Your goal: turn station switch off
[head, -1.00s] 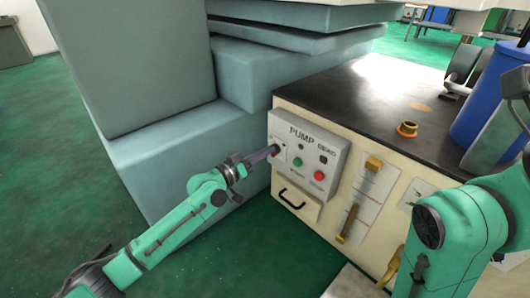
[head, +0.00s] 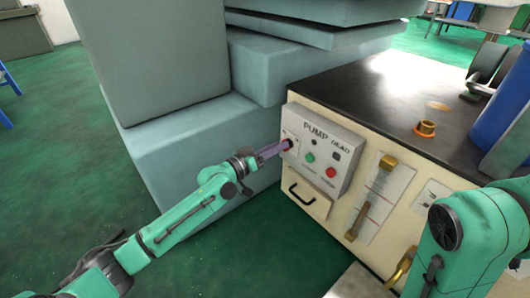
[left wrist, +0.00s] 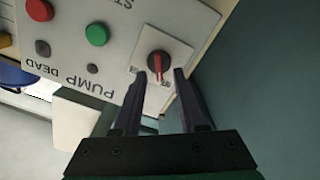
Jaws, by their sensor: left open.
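The station switch (left wrist: 158,63) is a dark round knob with a red pointer on a white square plate, in the left wrist view. It sits on the grey PUMP panel (head: 322,150), at its left end in the head view. My left gripper (left wrist: 162,74) is open, its two dark fingers pointing at the knob, one to each side of it. I cannot tell whether they touch it. In the head view the left gripper (head: 283,147) is at the switch plate and partly hides the knob. My right arm shows at the right; its gripper is out of view.
The panel also has a green button (head: 310,157) and a red button (head: 331,172). A handle (head: 301,194) lies below it, and a brass gauge (head: 370,200) to the right. Large blue-grey blocks (head: 200,140) stand close to the left. Green floor is free in front.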

